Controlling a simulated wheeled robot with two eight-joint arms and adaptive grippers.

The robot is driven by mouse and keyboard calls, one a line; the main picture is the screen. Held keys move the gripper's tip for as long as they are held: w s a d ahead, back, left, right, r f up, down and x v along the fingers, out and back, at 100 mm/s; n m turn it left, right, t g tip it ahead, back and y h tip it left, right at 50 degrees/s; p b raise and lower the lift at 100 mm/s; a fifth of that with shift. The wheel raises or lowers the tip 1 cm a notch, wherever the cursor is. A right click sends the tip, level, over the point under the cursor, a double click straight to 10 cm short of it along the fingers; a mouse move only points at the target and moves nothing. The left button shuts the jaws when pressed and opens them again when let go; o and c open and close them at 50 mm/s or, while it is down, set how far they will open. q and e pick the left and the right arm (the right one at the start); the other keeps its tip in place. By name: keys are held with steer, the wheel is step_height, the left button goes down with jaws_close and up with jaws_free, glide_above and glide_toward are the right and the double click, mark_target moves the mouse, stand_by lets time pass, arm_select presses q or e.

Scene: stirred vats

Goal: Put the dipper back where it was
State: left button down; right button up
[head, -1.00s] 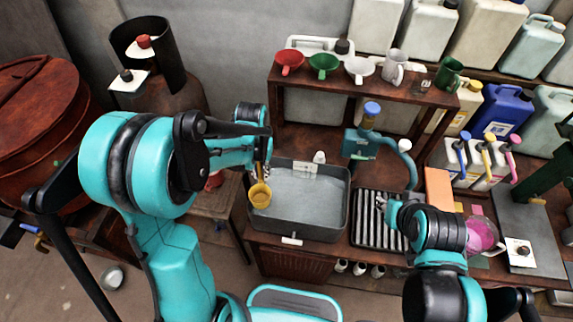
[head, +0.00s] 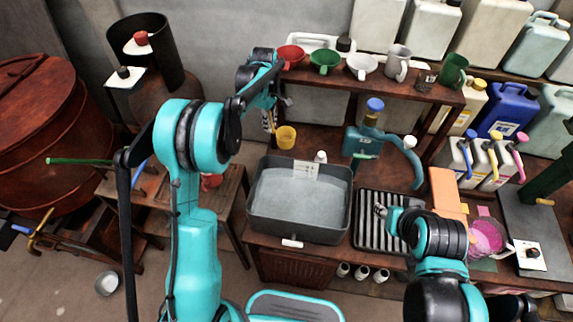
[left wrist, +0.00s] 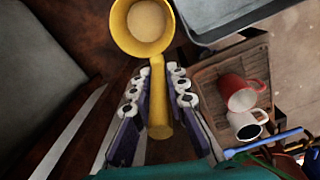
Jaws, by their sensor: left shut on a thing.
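The yellow dipper (head: 286,137) is in the head view, above the back left of the bench, behind the grey basin (head: 257,228). In the left wrist view its round cup (left wrist: 117,22) is at the top and its handle (left wrist: 158,75) runs down between my fingers. My left gripper (head: 270,118) is shut on the handle; it also shows in the left wrist view (left wrist: 158,98). The cup's inside looks pale; I cannot tell whether it holds liquid. My right gripper (head: 380,209) is over the black ribbed rack (head: 364,235); its fingers are too small to read.
A teal pump (head: 365,143) stands behind the rack. A red mug (left wrist: 240,92) and a white mug (left wrist: 245,124) lie on the side rack.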

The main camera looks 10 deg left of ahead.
arm_select(q)
steer(key=shift+n, duration=0.6)
steer(key=f+b, duration=0.2)
steer(key=f, duration=0.3)
steer(key=w+f+b, duration=0.1)
steer(key=f+b, duration=0.1)
steer(key=f, duration=0.4)
steer(key=f+b, duration=0.2)
steer(key=f, duration=0.3)
steer(key=shift+w+a+f, duration=0.1)
steer(key=shift+w+f, duration=0.1)
steer(key=shift+f, duration=0.15)
steer(key=c, duration=1.5)
jaws_free()
steer(key=shift+f, duration=0.1)
